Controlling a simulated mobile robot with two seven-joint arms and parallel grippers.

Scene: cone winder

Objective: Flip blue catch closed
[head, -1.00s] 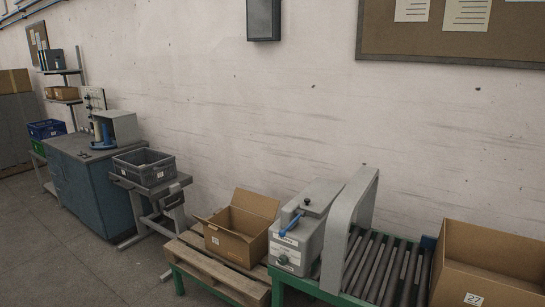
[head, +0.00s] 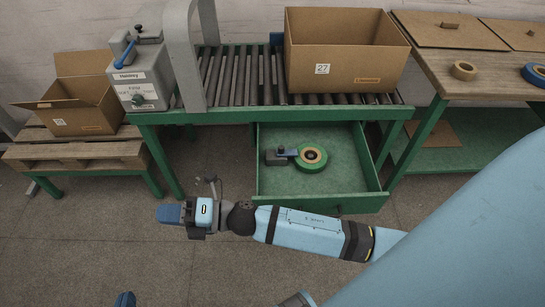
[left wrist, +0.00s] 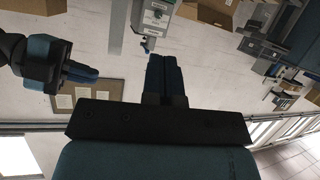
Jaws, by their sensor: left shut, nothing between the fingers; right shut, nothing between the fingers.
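The blue catch (head: 125,53) is a slanted blue lever on top of the grey machine box (head: 140,78), at the upper left of the head view. It leans up to the right. My right gripper (head: 169,213) is shut and empty, low in front of the green stand and well apart from the catch. My left gripper (head: 125,299) shows only as a blue tip at the bottom edge. In the left wrist view its fingers (left wrist: 165,75) are together and empty.
A grey arch (head: 182,50) stands beside the box over a roller conveyor (head: 235,75). A carton (head: 345,68) marked 27 sits on the rollers. An open green drawer (head: 325,203) holds a tape dispenser. An open carton (head: 80,105) stands on a pallet. The floor in front is clear.

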